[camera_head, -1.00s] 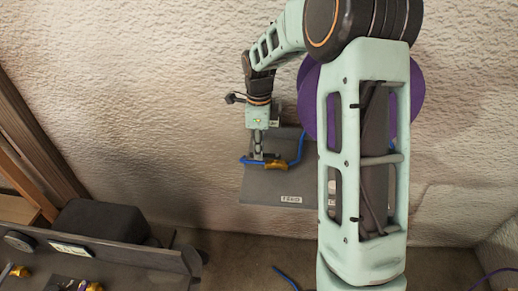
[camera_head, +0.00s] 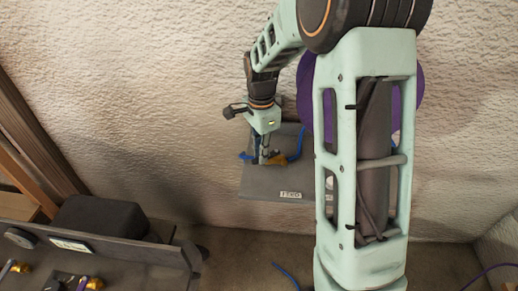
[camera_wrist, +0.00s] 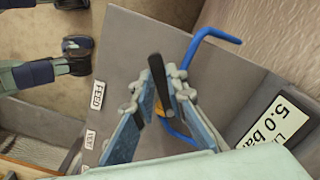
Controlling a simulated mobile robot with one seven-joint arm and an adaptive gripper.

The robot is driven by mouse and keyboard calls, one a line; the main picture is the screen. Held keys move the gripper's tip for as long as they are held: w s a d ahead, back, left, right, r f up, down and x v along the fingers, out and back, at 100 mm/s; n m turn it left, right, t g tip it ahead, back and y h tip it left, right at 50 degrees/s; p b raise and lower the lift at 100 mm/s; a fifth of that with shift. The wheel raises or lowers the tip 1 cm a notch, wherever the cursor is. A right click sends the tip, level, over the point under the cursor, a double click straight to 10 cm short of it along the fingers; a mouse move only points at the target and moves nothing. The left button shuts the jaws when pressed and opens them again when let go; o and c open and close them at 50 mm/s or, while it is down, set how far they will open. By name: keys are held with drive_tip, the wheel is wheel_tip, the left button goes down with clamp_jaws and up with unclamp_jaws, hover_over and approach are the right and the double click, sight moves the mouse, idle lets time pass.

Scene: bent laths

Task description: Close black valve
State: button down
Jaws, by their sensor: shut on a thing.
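The black valve handle (camera_wrist: 157,76) shows as a dark lever between my fingers in the wrist view. Its brass body (camera_wrist: 164,108) lies beneath, and also shows in the head view (camera_head: 279,160). A blue pipe (camera_wrist: 194,43) joins it and bends over the grey panel (camera_head: 258,184). My gripper (camera_wrist: 162,84) is shut on the handle, with a blue-grey finger on each side. In the head view my gripper (camera_head: 264,158) stands over the left part of the valve and hides the handle there.
The panel carries small white labels (camera_wrist: 97,95) and a larger one reading "5.0 bar" (camera_wrist: 275,119). At lower left in the head view, another grey panel (camera_head: 130,254) has brass fittings (camera_head: 94,283) and a dark box (camera_head: 99,217). A purple disc (camera_head: 306,91) is partly behind my arm.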

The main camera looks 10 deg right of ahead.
drive_tip(key=n, duration=0.2)
drive_tip(key=s+d+n, duration=0.1)
drive_tip(key=s+n, duration=0.1)
drive_tip(key=n, duration=0.1)
drive_tip(key=shift+s+d+r+n, duration=0.1)
drive_tip(key=shift+s+d+n, duration=0.05)
drive_tip(key=shift+d+n, duration=0.15)
drive_tip(key=n, duration=0.1)
drive_tip(key=d+n+p, duration=0.1)
drive_tip(key=n, duration=0.1)
drive_tip(key=shift+s, duration=0.4)
drive_tip(key=shift+s+d+n, duration=0.2)
drive_tip(key=shift+d+n, duration=0.3)
drive_tip(key=shift+n, duration=0.6)
drive_tip(key=c, duration=1.9)
unclamp_jaws()
drive_tip(key=shift+c, duration=0.2)
wheel_tip(320, 180, up, 12)
